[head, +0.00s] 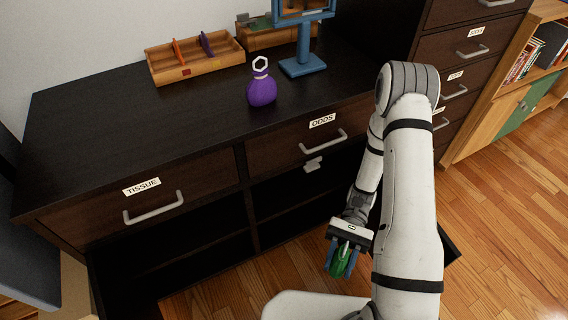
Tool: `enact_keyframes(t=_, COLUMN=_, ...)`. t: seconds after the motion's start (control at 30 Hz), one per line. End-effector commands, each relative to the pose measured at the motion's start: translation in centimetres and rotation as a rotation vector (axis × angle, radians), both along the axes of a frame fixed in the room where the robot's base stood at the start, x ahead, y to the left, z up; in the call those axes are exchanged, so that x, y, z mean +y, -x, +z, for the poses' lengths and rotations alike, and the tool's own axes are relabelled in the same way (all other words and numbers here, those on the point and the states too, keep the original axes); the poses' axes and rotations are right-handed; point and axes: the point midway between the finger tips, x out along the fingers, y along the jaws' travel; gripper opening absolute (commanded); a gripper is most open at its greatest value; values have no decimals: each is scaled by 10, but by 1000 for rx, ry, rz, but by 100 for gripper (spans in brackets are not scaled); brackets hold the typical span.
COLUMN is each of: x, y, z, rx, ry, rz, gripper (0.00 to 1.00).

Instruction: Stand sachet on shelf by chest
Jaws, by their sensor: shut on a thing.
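My gripper (341,264) is low in front of the dark chest (105,115), right of centre, pointing down. It is shut on a small green thing (343,262), partly hidden by the fingers; I cannot tell whether this is the sachet. A purple, pouch-like thing with a white hexagonal ring (261,92) stands upright on the chest top, apart from my gripper. A light wooden shelf unit (482,130) stands by the chest at the far right, with books on a shelf and a green door panel below.
A wooden divided tray (194,62) and a blue stand (303,62) are at the back of the chest top. Drawers labelled TISSUE (140,190) and ODDS (318,130) have grey handles. Dark open compartments lie below them. The wooden floor (510,235) at right is clear.

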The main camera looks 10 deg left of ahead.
Motion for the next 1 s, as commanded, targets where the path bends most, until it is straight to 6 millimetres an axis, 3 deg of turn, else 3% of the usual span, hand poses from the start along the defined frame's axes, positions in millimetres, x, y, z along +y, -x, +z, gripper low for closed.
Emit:
enact_keyframes(t=0.2, x=57, y=-44, z=-30, rx=3, ry=0, rz=-508, gripper=10)
enact_keyframes(t=0.4, x=81, y=-114, z=-62, rx=4, ry=1, rz=-973, gripper=10)
enact_keyframes(t=0.57, x=72, y=-177, z=-92, rx=3, ry=2, rz=-1336, gripper=10)
enact_keyframes(t=0.7, x=49, y=-221, z=-116, rx=3, ry=2, rz=-1598, gripper=10)
enact_keyframes(t=0.9, x=21, y=-254, z=-135, rx=0, ry=1, rz=-1813, gripper=10)
enact_keyframes(t=1.0, x=19, y=-263, z=-138, rx=-2, ry=0, rz=-1849, gripper=10)
